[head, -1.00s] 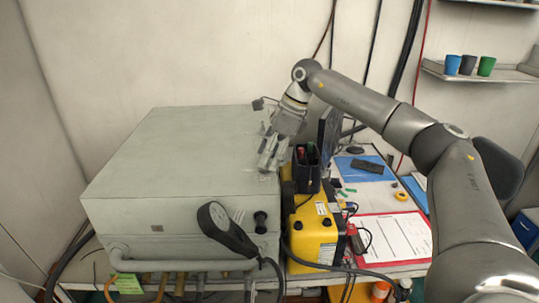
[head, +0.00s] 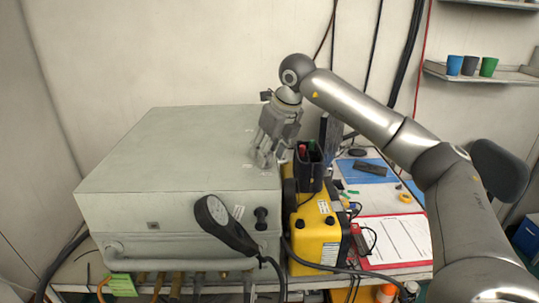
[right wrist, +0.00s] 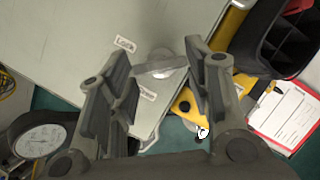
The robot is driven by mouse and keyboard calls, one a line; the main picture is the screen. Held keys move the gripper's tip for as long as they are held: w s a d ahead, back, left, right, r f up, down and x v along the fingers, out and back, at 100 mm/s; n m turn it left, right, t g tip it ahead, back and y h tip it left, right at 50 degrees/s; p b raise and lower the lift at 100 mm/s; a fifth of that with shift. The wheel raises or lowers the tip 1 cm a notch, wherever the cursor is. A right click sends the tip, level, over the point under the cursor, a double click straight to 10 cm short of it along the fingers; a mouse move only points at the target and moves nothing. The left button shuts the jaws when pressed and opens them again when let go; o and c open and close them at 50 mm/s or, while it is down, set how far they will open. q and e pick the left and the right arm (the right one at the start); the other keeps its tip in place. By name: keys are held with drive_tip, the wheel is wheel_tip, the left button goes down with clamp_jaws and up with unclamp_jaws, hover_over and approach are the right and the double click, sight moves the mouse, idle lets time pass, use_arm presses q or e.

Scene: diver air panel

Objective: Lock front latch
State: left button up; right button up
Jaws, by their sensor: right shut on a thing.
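The grey air panel case (head: 170,160) stands on the table with its lid down. My right gripper (head: 264,160) points down at the right edge of the lid. In the right wrist view the front latch (right wrist: 160,65), a round grey knob with a flat bar, sits on the lid. The right gripper also shows there (right wrist: 160,85), its fingers on either side of the bar, shut on it. Small white labels (right wrist: 124,44) lie beside the latch. In the head view the gripper hides the latch. My left gripper is not in view.
A yellow case (head: 316,238) with a black holder (head: 308,170) of pens stands close to the right of the panel. A black gauge (head: 222,220) sticks out in front. A red clipboard (head: 395,240) lies on the table. Cups stand on a shelf (head: 490,78).

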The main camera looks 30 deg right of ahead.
drive_tip(key=m, duration=0.1)
drive_tip(key=m+h, duration=0.1)
drive_tip(key=m+b, duration=0.1)
drive_tip(key=shift+w+a+m, duration=0.1)
drive_tip(key=shift+a+m, duration=0.15)
drive_tip(key=shift+m, duration=0.05)
drive_tip(key=shift+a+r+m+g+h+b, duration=0.15)
drive_tip(key=shift+m+h, duration=0.3)
drive_tip(key=shift+m, duration=0.55)
drive_tip(key=shift+d+f+m+g+h+b, duration=0.15)
drive_tip(key=shift+m+h, duration=0.3)
drive_tip(key=shift+m, duration=0.55)
drive_tip(key=shift+a+r, duration=0.1)
drive_tip(key=o, duration=1)
drive_tip(key=v, duration=1.2)
drive_tip(key=shift+w+a, duration=0.15)
